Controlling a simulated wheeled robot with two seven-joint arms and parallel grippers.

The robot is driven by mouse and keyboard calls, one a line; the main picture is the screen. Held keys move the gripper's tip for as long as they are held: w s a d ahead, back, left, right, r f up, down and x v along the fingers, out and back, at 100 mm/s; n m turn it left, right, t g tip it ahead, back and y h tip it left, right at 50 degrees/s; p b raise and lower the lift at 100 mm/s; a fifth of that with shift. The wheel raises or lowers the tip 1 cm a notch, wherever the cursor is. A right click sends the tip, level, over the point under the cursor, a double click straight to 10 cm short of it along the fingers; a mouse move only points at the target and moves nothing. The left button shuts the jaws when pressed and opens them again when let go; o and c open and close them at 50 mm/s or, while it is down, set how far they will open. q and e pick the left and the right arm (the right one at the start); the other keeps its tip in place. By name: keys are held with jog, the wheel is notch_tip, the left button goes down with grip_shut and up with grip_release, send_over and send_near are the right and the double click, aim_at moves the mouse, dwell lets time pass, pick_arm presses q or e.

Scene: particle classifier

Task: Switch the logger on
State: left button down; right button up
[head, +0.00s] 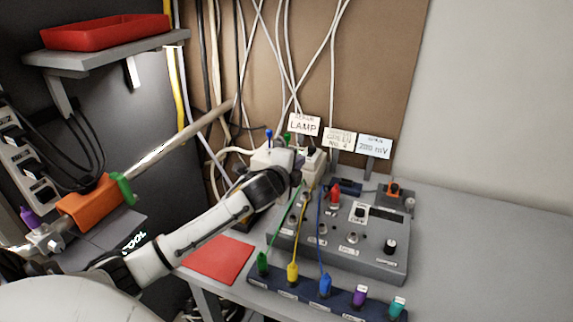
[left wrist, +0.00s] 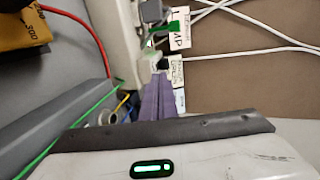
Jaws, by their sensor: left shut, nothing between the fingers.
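No label reading "logger" is legible, so I cannot tell for sure which device it is. A cream box (head: 313,172) with a small black part (head: 312,151) on top stands at the back of the bench, behind the grey panel. My left gripper (head: 299,161) is shut and empty beside this box, partly hiding it. In the left wrist view the closed purple fingers (left wrist: 158,82) point at a small dark part (left wrist: 161,64) on a pale housing (left wrist: 117,42). Whether they touch it is unclear. My right gripper is not in view.
A grey panel (head: 375,255) with knobs and sockets stands in front. Green, yellow and blue leads run to a dark strip (head: 273,284) along the bench edge. Label cards, including a LAMP card (head: 304,125), stand behind. The bench at right (head: 490,250) is clear.

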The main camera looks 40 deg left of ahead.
pick_arm(q)
jog(key=v, duration=0.6)
jog(key=shift+s, duration=0.1)
dwell(0.4)
